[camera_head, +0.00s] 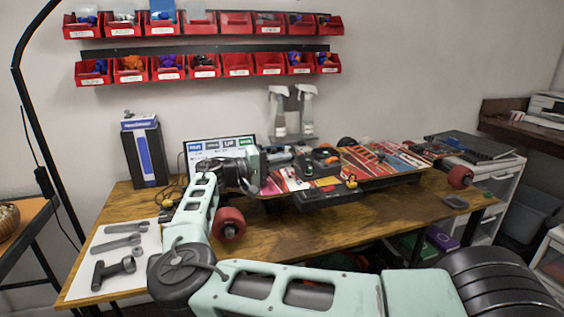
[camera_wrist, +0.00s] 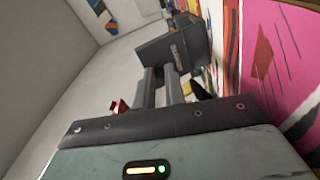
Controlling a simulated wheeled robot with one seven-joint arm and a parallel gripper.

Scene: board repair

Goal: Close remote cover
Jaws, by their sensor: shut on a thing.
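My gripper (camera_head: 258,165) is at the left end of the decorated skateboard deck (camera_head: 372,160), which lies on the wooden table. In the wrist view my gripper (camera_wrist: 178,60) shows as dark jaws beyond my pale green wrist, close beside the colourful deck surface (camera_wrist: 268,60). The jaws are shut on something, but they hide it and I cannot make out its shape. I cannot clearly tell the remote or its cover apart from the dark parts around the deck.
A white sheet with grey tools (camera_head: 118,243) lies at the table's left. Behind stand a blue-black box (camera_head: 150,155), a screen (camera_head: 215,147) and spray bottles (camera_head: 279,112). Red wheels (camera_head: 460,176) project near the deck. The front table strip (camera_head: 330,228) is mostly clear.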

